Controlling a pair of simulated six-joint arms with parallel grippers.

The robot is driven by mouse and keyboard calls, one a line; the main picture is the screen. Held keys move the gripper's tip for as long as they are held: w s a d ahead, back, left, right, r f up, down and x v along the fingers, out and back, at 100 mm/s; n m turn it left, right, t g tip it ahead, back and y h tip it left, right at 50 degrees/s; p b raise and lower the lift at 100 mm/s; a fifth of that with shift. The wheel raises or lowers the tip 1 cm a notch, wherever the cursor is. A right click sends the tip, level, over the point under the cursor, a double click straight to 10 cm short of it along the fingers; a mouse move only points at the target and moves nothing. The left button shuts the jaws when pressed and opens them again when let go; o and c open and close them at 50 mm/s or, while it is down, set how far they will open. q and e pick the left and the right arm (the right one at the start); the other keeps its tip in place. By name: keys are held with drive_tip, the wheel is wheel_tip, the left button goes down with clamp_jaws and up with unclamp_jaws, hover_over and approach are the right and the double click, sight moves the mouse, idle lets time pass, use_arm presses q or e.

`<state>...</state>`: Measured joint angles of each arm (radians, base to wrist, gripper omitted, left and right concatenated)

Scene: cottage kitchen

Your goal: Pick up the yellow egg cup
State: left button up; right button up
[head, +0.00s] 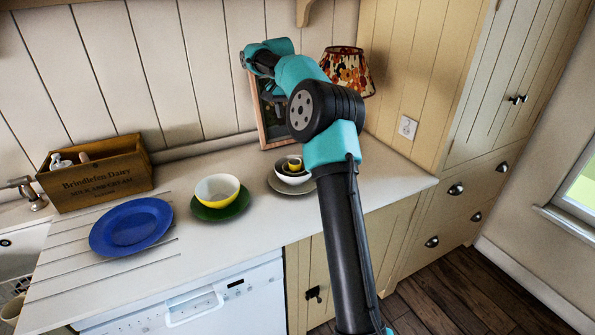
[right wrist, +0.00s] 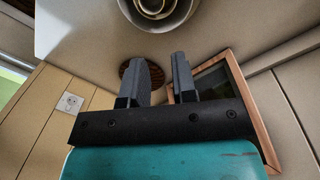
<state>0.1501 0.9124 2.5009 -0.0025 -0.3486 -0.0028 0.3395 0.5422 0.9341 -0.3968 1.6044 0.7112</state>
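The yellow egg cup (head: 294,163) sits on top of stacked crockery on the counter, inside a small dark-rimmed bowl that rests in a white bowl (head: 290,181). The stack is cut off at the top edge of the right wrist view, where a bit of yellow (right wrist: 152,7) shows inside the white bowl (right wrist: 158,23). My right gripper (right wrist: 165,78) is open, with nothing between its fingers. In the head view my right arm rises past the stack, its wrist up and behind it; the fingers are hard to make out there. My left gripper is in neither view.
A yellow-and-white bowl (head: 217,190) on a green plate (head: 222,212) and a blue plate (head: 130,228) stand left. A wooden crate (head: 100,183) is at the back left. A picture frame (right wrist: 241,91) and a lamp (head: 350,70) stand behind the stack, near my right arm.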

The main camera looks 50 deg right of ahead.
approach(295, 169)
drive_tip(key=w, duration=0.1)
drive_tip(key=w+f, duration=0.1)
drive_tip(key=w+d, duration=0.1)
drive_tip(key=shift+f, duration=0.3)
drive_tip(key=shift+f, duration=0.1)
idle(0.4)
drive_tip(key=f, duration=0.5)
drive_tip(key=shift+s, duration=0.3)
clamp_jaws()
